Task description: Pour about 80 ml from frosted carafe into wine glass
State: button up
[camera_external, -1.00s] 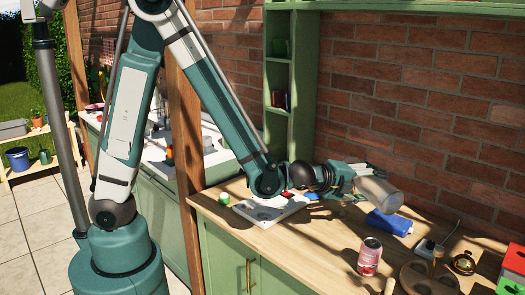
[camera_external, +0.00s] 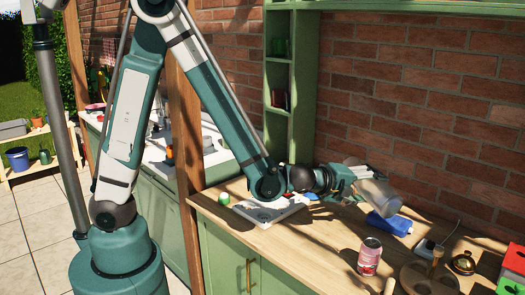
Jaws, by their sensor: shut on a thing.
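My gripper (camera_external: 355,181) is at the back of the wooden counter, near the brick wall. It is shut on the frosted carafe (camera_external: 381,197), a pale, see-through vessel. The carafe is tilted well over, with its visible end pointing right and down above a blue object. My gripper hides part of it. Its liquid level and any stream cannot be made out. I cannot pick out the wine glass in this view.
A blue object (camera_external: 390,224) lies just below the carafe. A pink-and-silver can (camera_external: 369,257) stands in front. A round wooden board (camera_external: 425,280) and a brass-coloured item (camera_external: 463,262) are at the right. A pale flat tray (camera_external: 264,214) lies left, under my arm.

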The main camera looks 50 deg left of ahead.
jog(key=shift+s+d+f+m+y+b, duration=0.15)
jog(key=shift+f+m+b, duration=0.1)
jog(key=shift+f, duration=0.25)
jog(key=shift+w+d+f+m+y+b, duration=0.1)
jog(key=shift+d+f+m+b, duration=0.15)
jog(key=shift+f, duration=0.2)
jog(key=shift+s+d+f+m+y+b, duration=0.1)
jog(key=shift+f+m+y+b, duration=0.15)
jog(key=shift+f, duration=0.25)
jog(key=shift+a+f+m+t+y+b, duration=0.2)
jog(key=shift+f+m+t+y+b, duration=0.15)
jog(key=shift+f+m+b, duration=0.65)
jog(key=shift+f+n+b, duration=0.1)
jog(key=shift+n+b, duration=0.15)
jog(key=shift+b, duration=0.15)
jog(key=shift+a+f+b, duration=0.1)
jog(key=shift+f+b, duration=0.35)
jog(key=shift+b, duration=0.1)
jog(key=shift+f+m, duration=0.15)
jog(key=shift+m, duration=0.25)
